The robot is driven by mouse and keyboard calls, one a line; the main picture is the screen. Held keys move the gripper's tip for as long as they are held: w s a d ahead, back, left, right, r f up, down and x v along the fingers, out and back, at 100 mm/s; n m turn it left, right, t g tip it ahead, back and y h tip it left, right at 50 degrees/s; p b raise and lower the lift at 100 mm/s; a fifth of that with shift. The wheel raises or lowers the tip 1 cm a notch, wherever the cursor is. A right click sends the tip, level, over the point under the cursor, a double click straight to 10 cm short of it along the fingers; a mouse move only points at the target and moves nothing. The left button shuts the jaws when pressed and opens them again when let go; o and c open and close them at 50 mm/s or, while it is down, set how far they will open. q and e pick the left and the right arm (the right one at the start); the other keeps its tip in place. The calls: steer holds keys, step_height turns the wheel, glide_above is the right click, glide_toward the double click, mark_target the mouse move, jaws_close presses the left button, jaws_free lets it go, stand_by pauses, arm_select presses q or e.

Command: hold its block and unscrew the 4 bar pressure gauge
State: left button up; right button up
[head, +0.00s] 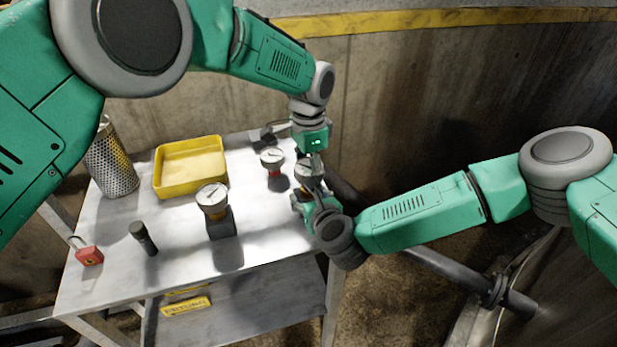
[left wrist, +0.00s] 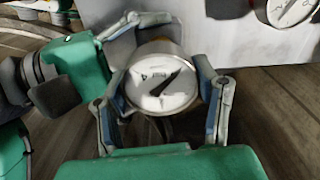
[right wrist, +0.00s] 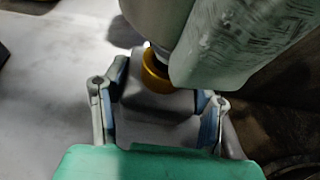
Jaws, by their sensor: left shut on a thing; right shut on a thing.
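A round white-faced pressure gauge (head: 307,172) with a dark needle is at the right edge of the metal table. My left gripper (head: 313,160) comes from above and is shut on it; the left wrist view shows the dial (left wrist: 160,88) between both fingers. The dial numbers are too small to read. Below it a brass collar (right wrist: 155,70) meets a grey block (right wrist: 158,110). My right gripper (head: 312,205) is shut on this block from the side, with fingers at both sides. In the head view the block is mostly hidden by my grippers.
Another gauge (head: 212,197) on a dark block stands mid-table, and a red-collared gauge (head: 272,162) stands close left of my grippers. A yellow tray (head: 190,168), perforated canister (head: 112,165), dark cylinder (head: 143,238) and red padlock (head: 88,256) are further left. The front right tabletop is clear.

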mark_target(308, 166)
arm_select(q)
steer(key=shift+r, duration=2.3)
arm_select(e)
steer(key=o, duration=1.3)
steer(key=v, duration=1.1)
steer(key=shift+s+d+r, duration=0.1)
steer(key=shift+s+d, duration=0.05)
steer(key=shift+s, duration=0.25)
